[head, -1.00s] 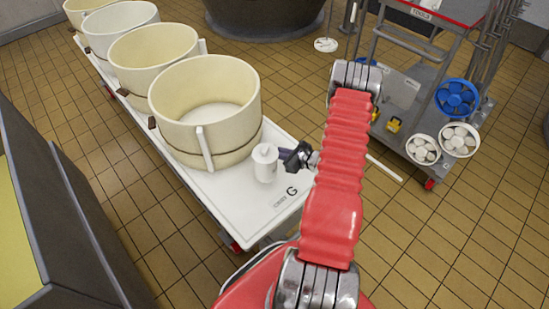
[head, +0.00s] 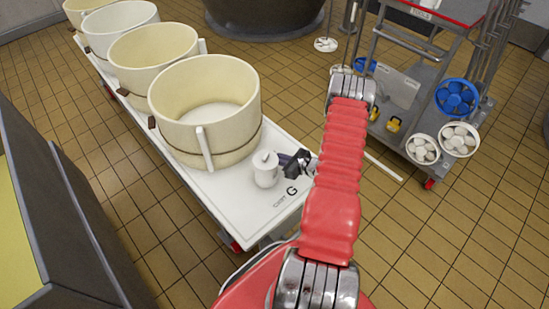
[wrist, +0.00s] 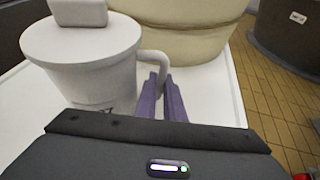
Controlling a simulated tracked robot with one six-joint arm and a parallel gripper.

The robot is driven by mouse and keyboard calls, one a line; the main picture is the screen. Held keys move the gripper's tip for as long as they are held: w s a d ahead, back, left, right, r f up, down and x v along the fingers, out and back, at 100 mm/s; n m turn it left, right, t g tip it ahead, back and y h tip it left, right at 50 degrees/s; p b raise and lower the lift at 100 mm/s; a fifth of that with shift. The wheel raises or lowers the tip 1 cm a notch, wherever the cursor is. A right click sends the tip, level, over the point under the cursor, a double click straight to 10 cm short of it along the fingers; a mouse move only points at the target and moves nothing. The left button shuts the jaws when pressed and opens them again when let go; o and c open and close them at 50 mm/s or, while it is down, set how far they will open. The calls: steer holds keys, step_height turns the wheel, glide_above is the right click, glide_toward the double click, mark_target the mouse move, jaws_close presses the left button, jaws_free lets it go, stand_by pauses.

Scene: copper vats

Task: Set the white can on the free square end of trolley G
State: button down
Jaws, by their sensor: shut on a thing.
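The white can (head: 265,172) is upright over the bare near end of trolley G (head: 258,208), beside the nearest cream tub. I cannot tell whether its base touches the white top. My gripper (head: 284,159) comes in from the right, its purple fingers shut on the can's handle. In the wrist view the can (wrist: 88,68), with its lid and knob, fills the left side. The purple fingers (wrist: 160,78) close around the handle (wrist: 156,62).
Several cream tubs, the nearest one (head: 180,135) close to the can, stand in a row along the trolley. A grey cart (head: 463,160) with blue and white wheel-like pieces stands at the right. A dark vat (head: 262,22) is at the back. Tiled floor between is mostly clear.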

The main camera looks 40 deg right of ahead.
steer(key=c, duration=1.9)
jaws_free()
steer(key=shift+o, duration=0.2)
steer(key=v, duration=1.2)
steer(key=shift+s+f, duration=0.1)
